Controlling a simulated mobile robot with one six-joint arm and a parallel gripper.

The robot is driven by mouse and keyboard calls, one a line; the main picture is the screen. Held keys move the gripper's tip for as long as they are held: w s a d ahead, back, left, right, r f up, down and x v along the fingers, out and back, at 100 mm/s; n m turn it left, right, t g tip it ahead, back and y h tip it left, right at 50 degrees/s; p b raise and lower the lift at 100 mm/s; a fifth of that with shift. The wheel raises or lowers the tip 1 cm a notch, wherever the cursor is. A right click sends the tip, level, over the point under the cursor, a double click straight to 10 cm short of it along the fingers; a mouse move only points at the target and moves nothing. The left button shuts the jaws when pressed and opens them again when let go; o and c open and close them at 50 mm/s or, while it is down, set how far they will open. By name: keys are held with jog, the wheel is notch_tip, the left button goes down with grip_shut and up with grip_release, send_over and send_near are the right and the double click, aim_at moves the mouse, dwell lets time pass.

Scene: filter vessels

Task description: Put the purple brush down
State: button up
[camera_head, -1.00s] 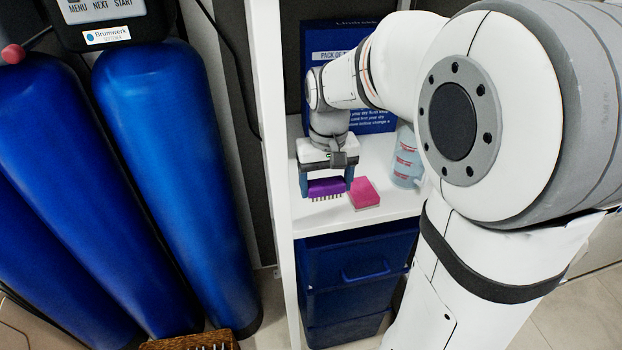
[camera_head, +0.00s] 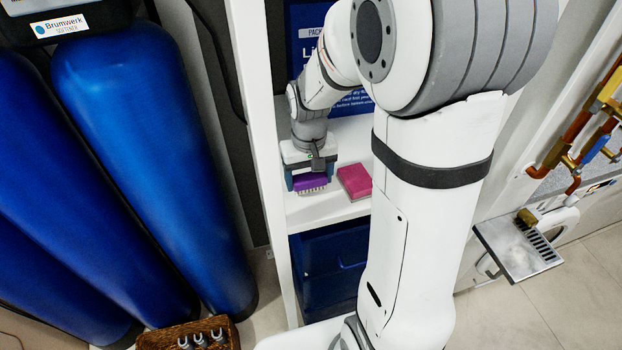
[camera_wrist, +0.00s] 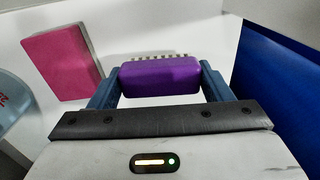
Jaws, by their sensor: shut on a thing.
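The purple brush (camera_head: 311,182) is between the two blue fingers of my gripper (camera_head: 309,181), with its pale bristles towards the front. It is low at the white shelf (camera_head: 335,207), near the front edge and close to the left post. In the wrist view the purple brush (camera_wrist: 160,78) spans the gap between the fingers of my gripper (camera_wrist: 160,80), which touch its two ends. I cannot tell whether the brush touches the shelf.
A pink sponge (camera_head: 354,181) lies on the shelf just right of the brush. Tall blue vessels (camera_head: 150,150) stand left of the white post (camera_head: 262,150). A wicker basket (camera_head: 160,339) is on the floor.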

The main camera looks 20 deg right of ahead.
aim_at(310, 178)
jog(key=shift+f, duration=0.9)
jog(key=shift+f, duration=0.2)
jog(key=o, duration=0.9)
jog(key=shift+r, duration=0.15)
notch_tip(310, 178, up, 11)
jog(key=shift+r+b, duration=0.1)
jog(key=shift+b, duration=0.45)
jog(key=s+t, duration=0.1)
jog(key=s, duration=0.4)
jog(key=s+r+t, duration=0.1)
jog(key=s, duration=0.4)
jog(key=s+t, duration=0.1)
jog(key=s, duration=0.3)
jog(key=shift+s+d+r+t, duration=0.15)
jog(key=shift+s+r+t, duration=0.15)
jog(key=shift+s, duration=0.1)
